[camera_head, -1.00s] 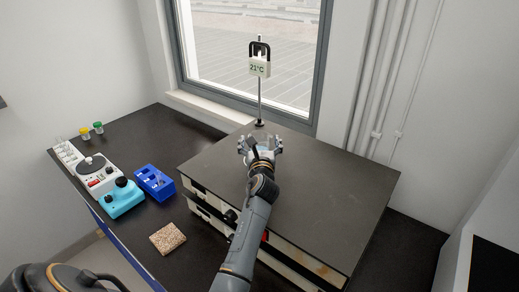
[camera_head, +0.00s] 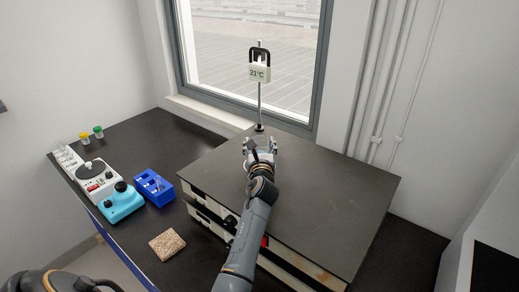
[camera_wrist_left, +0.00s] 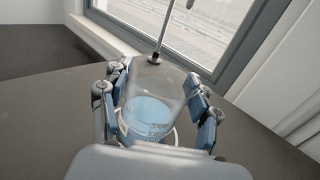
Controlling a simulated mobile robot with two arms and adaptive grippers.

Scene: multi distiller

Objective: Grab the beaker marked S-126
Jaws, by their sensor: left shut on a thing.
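A clear glass beaker (camera_wrist_left: 158,84) with pale blue contents stands between the fingers in the left wrist view. Its printed markings are too blurred to read, so I cannot tell whether it is S-126. My left gripper (camera_head: 260,147) is over the far part of the dark raised top (camera_head: 320,190). It also shows in the left wrist view (camera_wrist_left: 160,105), its fingers shut on the beaker from both sides. In the head view the gripper mostly hides the beaker. My right gripper is not in view.
A stand with a 21°C display (camera_head: 259,73) rises just behind the gripper, before the window. On the lower bench at left are a blue rack (camera_head: 153,188), a turquoise device (camera_head: 121,203), a white device (camera_head: 92,180) and a speckled square pad (camera_head: 167,244). The raised top's right side is clear.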

